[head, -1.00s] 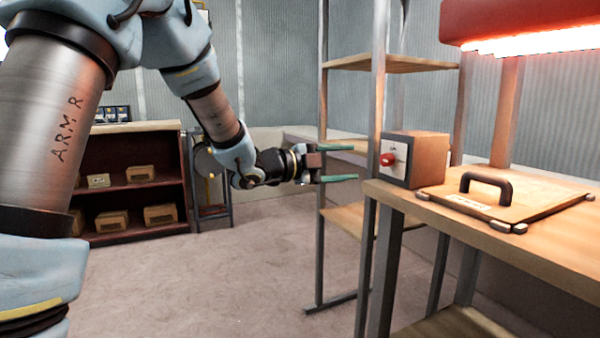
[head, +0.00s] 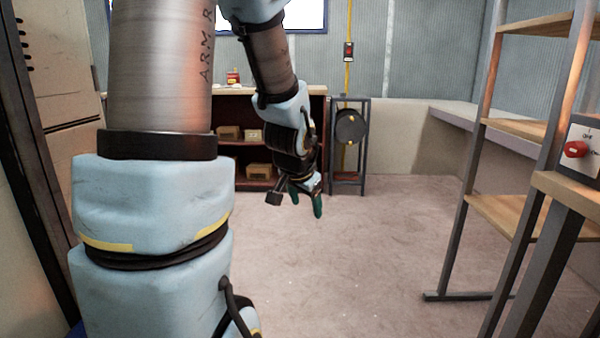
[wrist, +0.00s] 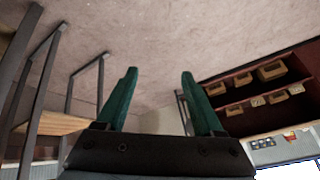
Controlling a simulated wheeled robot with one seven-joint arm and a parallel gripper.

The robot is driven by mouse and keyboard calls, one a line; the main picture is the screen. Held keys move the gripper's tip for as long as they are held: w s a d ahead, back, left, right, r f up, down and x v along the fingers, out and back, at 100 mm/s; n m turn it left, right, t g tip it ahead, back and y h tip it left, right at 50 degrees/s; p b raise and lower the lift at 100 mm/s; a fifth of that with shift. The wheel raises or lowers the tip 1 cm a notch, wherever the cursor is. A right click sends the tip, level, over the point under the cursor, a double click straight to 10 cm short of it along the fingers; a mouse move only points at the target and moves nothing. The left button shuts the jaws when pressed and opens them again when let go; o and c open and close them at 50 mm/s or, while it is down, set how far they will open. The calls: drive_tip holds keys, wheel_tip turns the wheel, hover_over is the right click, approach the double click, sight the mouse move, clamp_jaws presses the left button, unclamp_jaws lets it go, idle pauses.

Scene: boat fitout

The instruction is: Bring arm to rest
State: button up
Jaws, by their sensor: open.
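My gripper (head: 303,198) hangs from my arm in the middle of the head view, its green fingers pointing down toward the floor. In the wrist view my gripper (wrist: 158,95) shows two green fingers set wide apart, with nothing between them but floor and wall behind. It is open and empty. My arm is folded at the elbow, with the upper link filling the left of the head view and the forearm hanging down to the gripper.
A dark red shelf unit (head: 318,112) with several boxes stands behind the gripper. A narrow stand (head: 364,155) holds a dark round thing. A metal rack (head: 505,130) and a box with a red switch (head: 580,160) are at right. The middle floor (head: 370,250) is clear.

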drive_tip(key=s+a+f+n+g+y, duration=0.1)
drive_tip(key=s+a+f+n+g, duration=0.1)
drive_tip(key=s+a+n, duration=0.3)
drive_tip(key=s+a+f+n+g, duration=0.1)
drive_tip(key=s+a+n+g, duration=0.15)
drive_tip(key=s, duration=0.55)
wheel_tip(320, 180, up, 26)
drive_tip(key=p, duration=2.6)
drive_tip(key=shift+w+a+r+m+p, duration=0.15)
drive_tip(key=shift+w+a+m+p, duration=0.15)
drive_tip(key=shift+w+m+p, duration=0.05)
